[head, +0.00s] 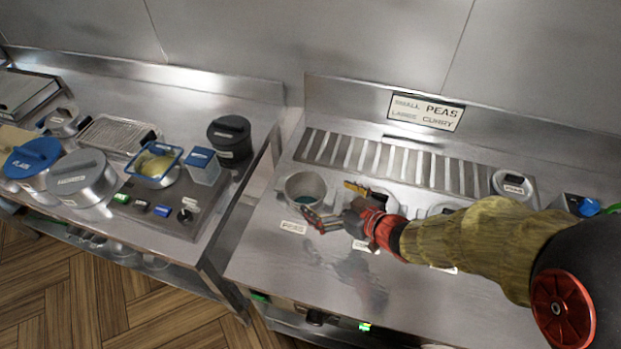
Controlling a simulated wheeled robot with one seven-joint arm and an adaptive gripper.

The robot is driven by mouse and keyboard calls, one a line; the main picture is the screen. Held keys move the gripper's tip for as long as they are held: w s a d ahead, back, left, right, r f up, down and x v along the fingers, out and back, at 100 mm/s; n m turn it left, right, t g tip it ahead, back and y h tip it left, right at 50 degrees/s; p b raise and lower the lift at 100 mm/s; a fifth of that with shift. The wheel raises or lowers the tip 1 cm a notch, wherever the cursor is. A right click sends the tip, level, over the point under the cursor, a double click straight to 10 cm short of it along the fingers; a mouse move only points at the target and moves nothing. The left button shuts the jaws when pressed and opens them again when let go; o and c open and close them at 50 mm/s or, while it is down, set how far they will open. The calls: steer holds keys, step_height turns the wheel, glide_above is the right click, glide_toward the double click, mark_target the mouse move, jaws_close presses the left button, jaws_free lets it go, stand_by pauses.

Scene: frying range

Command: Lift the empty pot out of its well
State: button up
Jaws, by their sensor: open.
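An open, lidless grey pot (306,180) sits in the left well of the steel counter on the right, behind a label reading PEAS (293,228). Its inside looks mostly bare grey, with a small teal patch low in it that I cannot make out. My gripper (331,201) is open and reaches in from the right, just beside the pot's right rim. One finger is near the front right of the rim and the other is farther back. I cannot tell whether either finger touches the pot.
Lidded pots (512,183) stand in wells to the right, partly hidden by my arm. A ribbed steel strip (400,160) runs behind them. A sign (426,111) reads small peas, large curry. A gap separates the left counter (222,220), which holds a dark lidded pot (229,137) and a fryer (155,165).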

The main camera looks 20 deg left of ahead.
steer(key=b+x, duration=0.3)
steer(key=x, duration=0.4)
steer(key=shift+a+f, duration=0.3)
steer(key=shift+f, duration=0.05)
steer(key=shift+c, duration=0.3)
steer(key=shift+c, duration=1.2)
steer(key=c, duration=1.3)
steer(key=shift+r, duration=0.1)
steer(key=shift+c, duration=0.2)
